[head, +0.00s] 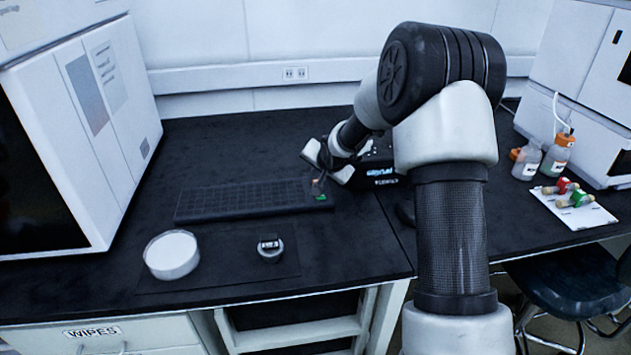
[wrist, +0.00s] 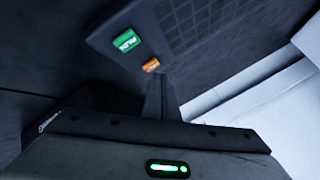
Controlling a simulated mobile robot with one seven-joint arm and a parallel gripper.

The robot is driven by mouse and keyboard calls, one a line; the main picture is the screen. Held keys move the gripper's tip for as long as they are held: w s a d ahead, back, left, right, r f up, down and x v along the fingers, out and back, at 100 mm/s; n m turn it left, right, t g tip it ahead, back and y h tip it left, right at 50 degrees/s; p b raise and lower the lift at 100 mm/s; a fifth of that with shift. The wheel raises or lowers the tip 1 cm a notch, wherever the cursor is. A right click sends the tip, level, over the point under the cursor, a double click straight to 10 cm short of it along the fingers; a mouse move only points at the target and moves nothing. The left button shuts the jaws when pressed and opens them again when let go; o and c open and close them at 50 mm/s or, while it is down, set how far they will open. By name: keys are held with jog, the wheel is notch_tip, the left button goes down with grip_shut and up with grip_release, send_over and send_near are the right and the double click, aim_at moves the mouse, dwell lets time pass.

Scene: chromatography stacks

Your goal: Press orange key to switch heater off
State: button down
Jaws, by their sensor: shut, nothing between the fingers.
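The orange key (wrist: 151,65) shows in the wrist view beside a larger green key (wrist: 126,40), at the end of a dark keyboard (wrist: 185,25). My gripper (wrist: 160,78) is shut and empty, its fingertips close to the orange key's lower edge. I cannot tell whether they touch it. In the head view the keyboard (head: 240,199) lies on the black bench, with the green key (head: 320,197) at its right end and the orange key (head: 317,183) just behind it. My gripper (head: 322,172) reaches in there from the right, its tips small and dark.
A white round dish (head: 171,255) and a small dark round item (head: 270,247) sit at the front. Bottles (head: 527,159) and a white card (head: 580,213) are at the right. A white cabinet (head: 90,130) stands left.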

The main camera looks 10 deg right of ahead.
jog(key=shift+f, duration=0.1)
jog(key=shift+f+b, duration=0.35)
jog(key=shift+b, duration=0.1)
dwell(0.5)
jog(key=shift+r, duration=0.45)
jog(key=shift+r+p, duration=2)
jog(key=shift+r, duration=1)
